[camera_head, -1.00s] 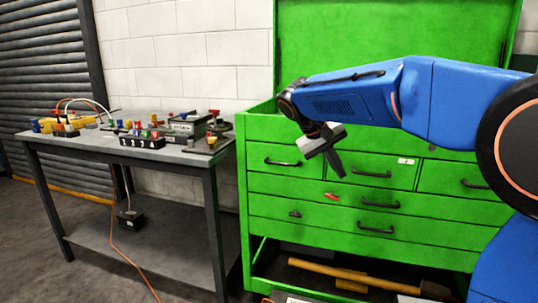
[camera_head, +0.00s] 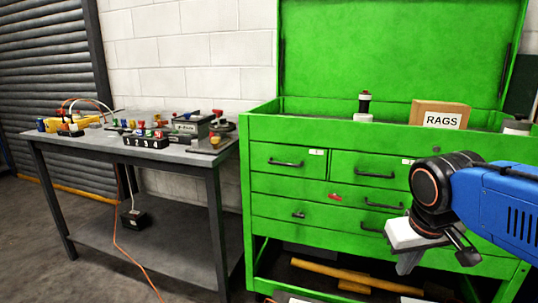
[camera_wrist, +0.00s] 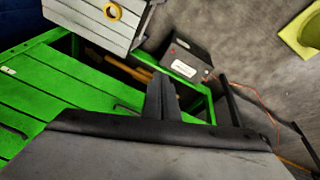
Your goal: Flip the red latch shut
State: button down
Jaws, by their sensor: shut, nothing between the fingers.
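The red latch (camera_head: 335,197) is a small tilted piece on the front of the green tool chest (camera_head: 290,212), between two drawer handles. It is too small to tell exactly how it is turned. My gripper (camera_head: 404,270) is in front of the chest's lower right part, to the right of and below the latch in the head view, pointing down. It is apart from the latch. The fingers show together in the wrist view (camera_wrist: 163,84), shut and empty. I cannot make out the latch in the wrist view.
The chest's lid stands open, with a RAGS box (camera_head: 440,115) on top. A wooden-handled hammer (camera_head: 345,272) lies on the lower shelf. A grey workbench (camera_head: 130,150) with several coloured parts stands left. An orange cable (camera_head: 125,250) runs over the floor.

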jog(key=s+f+t+y, duration=0.1)
jog(key=s+f, duration=0.4)
jog(key=s, duration=0.2)
jog(key=shift+a+f+m, duration=0.25)
jog(key=shift+f+m, duration=0.05)
jog(key=shift+f, duration=0.05)
jog(key=c, duration=2)
grip_release()
jog(key=shift+f, duration=0.15)
jog(key=o, duration=1)
jog(key=shift+w+a+r, duration=0.1)
jog(key=shift+w+r, duration=0.8)
jog(key=shift+w, duration=0.05)
jog(key=shift+c, duration=0.2)
notch_tip(320, 180, up, 17)
jog(key=m, duration=0.4)
send_over(335, 196)
jog(key=s+d, duration=0.1)
jog(key=s, duration=0.7)
jog(key=shift+y, duration=0.4)
jog(key=x, duration=1.7)
jog(key=shift+w+d+f, duration=0.1)
jog(key=shift+w+f, duration=0.15)
jog(key=shift+w, duration=0.1)
jog(key=shift+c, duration=0.3)
jog(key=c, duration=1)
